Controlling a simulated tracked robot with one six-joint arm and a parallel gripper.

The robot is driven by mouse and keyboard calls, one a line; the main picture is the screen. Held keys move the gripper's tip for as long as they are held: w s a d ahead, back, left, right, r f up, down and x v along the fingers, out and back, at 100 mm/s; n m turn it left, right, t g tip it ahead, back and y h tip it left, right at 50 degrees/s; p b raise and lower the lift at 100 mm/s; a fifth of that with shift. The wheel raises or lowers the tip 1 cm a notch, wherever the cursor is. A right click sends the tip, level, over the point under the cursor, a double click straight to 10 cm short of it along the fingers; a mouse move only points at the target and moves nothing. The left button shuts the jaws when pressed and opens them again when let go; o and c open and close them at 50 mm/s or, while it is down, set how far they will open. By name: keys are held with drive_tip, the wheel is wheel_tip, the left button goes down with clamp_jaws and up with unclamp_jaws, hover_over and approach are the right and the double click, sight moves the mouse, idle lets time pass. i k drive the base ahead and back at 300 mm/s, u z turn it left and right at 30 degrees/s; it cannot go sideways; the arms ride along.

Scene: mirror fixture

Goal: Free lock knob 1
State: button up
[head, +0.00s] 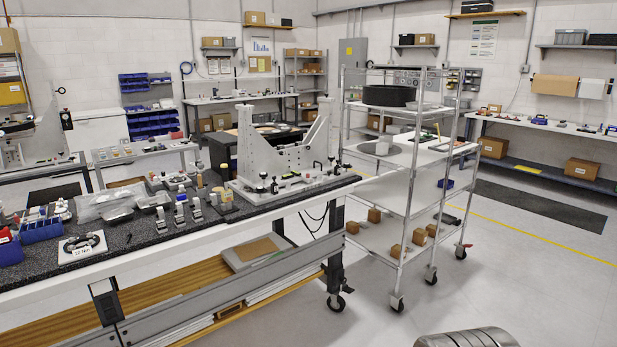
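The mirror fixture (262,158) stands on the dark top of a workbench, near its right end. It has a pale grey base plate (290,186) and upright brackets with a curved cradle between them. Small dark knobs (274,187) stick up along the front of the base plate, and more (332,163) sit at its right end. No number is readable on any knob, so I cannot tell which one is lock knob 1. The knobs are too small to show whether they are tight or loose. My gripper is not in view.
Clamps (180,205), a plastic-bagged part (105,203) and blue bins (40,228) crowd the workbench (240,212) left of the fixture. A wheeled wire cart (400,195) stands close to its right end. Open floor (520,270) lies to the right and front.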

sight(260, 190)
drive_tip(key=i, duration=1)
drive_tip(key=u, duration=0.1)
